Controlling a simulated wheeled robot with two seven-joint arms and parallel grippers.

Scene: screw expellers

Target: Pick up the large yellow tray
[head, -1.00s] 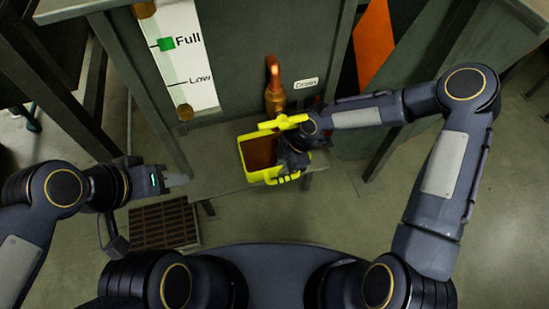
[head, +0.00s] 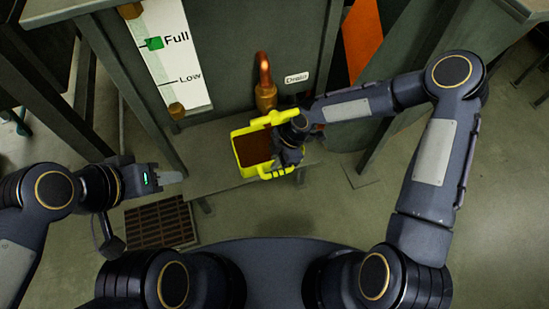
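The large yellow tray (head: 236,157) sits on a grey ledge below the copper drain pipe, near the centre of the head view. It has a yellow bar along its far side and a yellow handle at its near side. Dark brown content (head: 253,148) shows inside. My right gripper (head: 286,156) is at the tray's right side, over its edge. Its fingers are hidden by its own body, so whether it grips the tray cannot be told. My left gripper (head: 171,177) is left of the tray, apart from it and empty; its fingers show edge-on.
The copper drain pipe (head: 265,85) comes out of the grey tank behind the tray, with a "Drain" label beside it. A level gauge (head: 172,55) is on the tank. A floor grate (head: 158,224) lies below my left gripper. Dark frame legs (head: 50,115) stand at left.

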